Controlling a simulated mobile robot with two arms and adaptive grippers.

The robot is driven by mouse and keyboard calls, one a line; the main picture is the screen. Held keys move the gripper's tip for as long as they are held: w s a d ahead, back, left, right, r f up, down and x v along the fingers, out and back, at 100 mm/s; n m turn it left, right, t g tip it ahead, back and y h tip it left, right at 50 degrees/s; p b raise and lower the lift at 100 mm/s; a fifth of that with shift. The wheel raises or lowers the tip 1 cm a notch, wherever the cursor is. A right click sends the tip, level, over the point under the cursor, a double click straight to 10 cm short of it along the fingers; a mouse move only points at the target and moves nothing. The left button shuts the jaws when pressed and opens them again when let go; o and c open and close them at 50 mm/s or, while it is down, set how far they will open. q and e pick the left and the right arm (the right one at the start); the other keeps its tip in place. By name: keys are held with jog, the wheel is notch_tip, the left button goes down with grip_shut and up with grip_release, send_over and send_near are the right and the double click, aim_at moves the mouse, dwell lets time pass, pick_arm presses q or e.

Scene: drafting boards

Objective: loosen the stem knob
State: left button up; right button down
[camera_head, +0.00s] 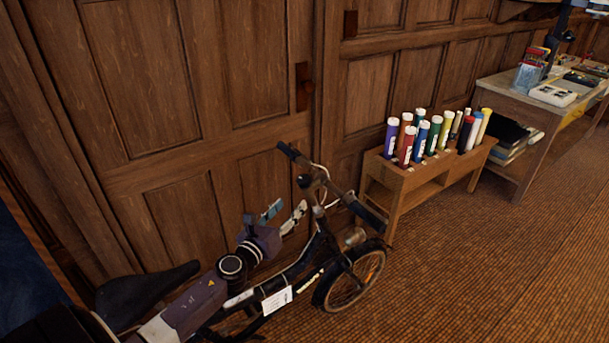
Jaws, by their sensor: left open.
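A dark folding bicycle (336,283) stands upright by the panelled wall, with its handlebar at the top and its front wheel toward the right. The stem knob is too small or hidden to make out; the stem area (318,215) is partly beside my gripper. My left gripper (288,208) is open and empty, just left of the stem and below the left handlebar grip. I cannot tell whether it touches the bicycle. My left arm passes in front of the frame. My right gripper is not in view.
A wooden rack (408,182) with several coloured tubes stands right of the handlebar. A desk (516,104) with books and supplies is farther right. The wooden wall (150,120) is close behind the bicycle. The carpet (500,270) at lower right is clear.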

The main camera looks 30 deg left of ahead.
aim_at(301, 185)
pick_arm(q)
jog(key=shift+m+t, duration=0.5)
jog(key=shift+m, duration=0.4)
jog(key=r, duration=0.4)
jog(key=shift+w+d, duration=0.2)
jog(key=shift+w, duration=0.2)
jog(key=shift+w+a+f, duration=0.1)
jog(key=shift+w+a, duration=0.1)
jog(key=shift+w, duration=1.75)
jog(key=shift+w+a, duration=0.2)
jog(key=shift+w, duration=1.7)
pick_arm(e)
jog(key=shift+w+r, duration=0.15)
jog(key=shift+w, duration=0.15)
pick_arm(q)
jog(key=c, duration=1.2)
jog(key=shift+r+n+y+p, duration=0.25)
jog(key=shift+n+y+p, duration=0.3)
jog(key=shift+p, duration=0.55)
jog(key=shift+f+n+g+y+p, duration=0.1)
jog(key=shift+n+g+y+p, duration=0.25)
jog(key=shift+n+y, duration=0.1)
jog(key=shift+f, duration=0.1)
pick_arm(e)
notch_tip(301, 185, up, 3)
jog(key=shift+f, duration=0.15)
